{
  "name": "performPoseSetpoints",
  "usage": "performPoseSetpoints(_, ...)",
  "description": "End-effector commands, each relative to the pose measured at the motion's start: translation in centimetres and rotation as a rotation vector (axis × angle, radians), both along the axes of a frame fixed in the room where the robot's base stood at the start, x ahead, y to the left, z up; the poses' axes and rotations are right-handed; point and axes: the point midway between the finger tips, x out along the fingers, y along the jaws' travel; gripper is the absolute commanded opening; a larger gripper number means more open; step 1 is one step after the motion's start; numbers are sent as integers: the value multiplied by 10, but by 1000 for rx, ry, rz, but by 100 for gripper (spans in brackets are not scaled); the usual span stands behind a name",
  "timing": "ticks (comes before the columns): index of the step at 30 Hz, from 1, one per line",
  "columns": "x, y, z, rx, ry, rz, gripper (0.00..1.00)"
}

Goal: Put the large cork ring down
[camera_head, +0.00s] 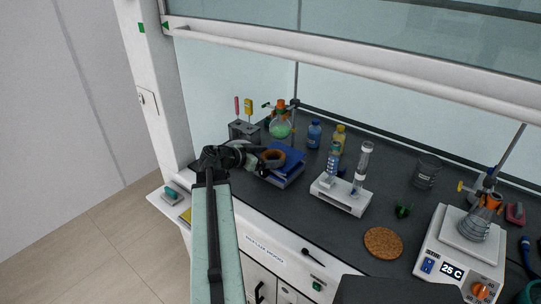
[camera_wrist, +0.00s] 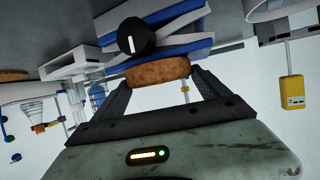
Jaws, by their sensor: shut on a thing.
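Whether the ring touches the books I cannot tell. The ring's far side is hidden in the wrist view.
A flat cork mat (camera_head: 383,242) lies on the dark bench. A white rack (camera_head: 340,196) with tubes stands right of the books. A flask of green liquid (camera_head: 280,128) and a blue bottle (camera_head: 314,134) stand behind. A hotplate (camera_head: 462,250) is far right. Bench around the mat is partly clear.

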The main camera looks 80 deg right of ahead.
Motion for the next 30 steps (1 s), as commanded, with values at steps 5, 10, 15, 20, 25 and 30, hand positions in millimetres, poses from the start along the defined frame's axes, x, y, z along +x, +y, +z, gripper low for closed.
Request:
performPoseSetpoints(5,-2,-1,-3,0,0,-3,45)
performPoseSetpoints(10,-3,-1,-2,0,0,-4,100)
performPoseSetpoints(15,-3,-1,0,0,0,-4,100)
performPoseSetpoints(20,8,12,12,1,1,-2,100)
performPoseSetpoints(25,36,41,30,0,0,-1,100)
performPoseSetpoints(30,59,66,43,-1,1,-3,100)
